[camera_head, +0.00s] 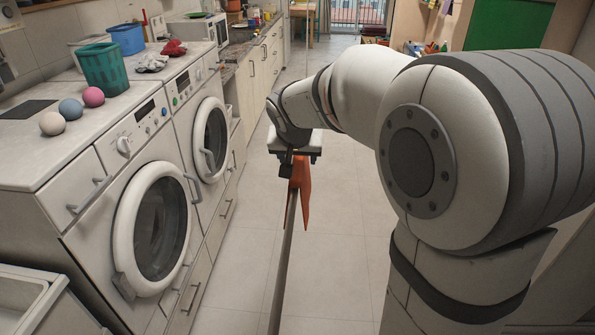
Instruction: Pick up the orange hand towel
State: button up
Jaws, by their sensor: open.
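The orange hand towel (304,195) hangs draped over a long thin grey rail (284,262) in the middle of the view. Part of it shows on the right side of the rail. My gripper (289,165) is at the end of my arm, just above and at the far top of the towel. The gripper is open. My wrist and gripper body hide the upper end of the towel, and I cannot tell whether the fingers touch it.
Two front-loading machines (124,195) stand at left. Their top bears colored balls (71,109), a green basket (103,67), a blue bin (127,40) and crumpled cloths (152,62). A white bin (38,305) is at the lower left. Tiled floor (345,215) is open beside the rail.

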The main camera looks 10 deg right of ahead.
jog(key=x, duration=0.3)
jog(key=shift+w+d+f, duration=0.1)
jog(key=shift+f, duration=0.1)
jog(key=c, duration=1.1)
jog(key=shift+c, duration=0.2)
jog(key=shift+r, duration=0.15)
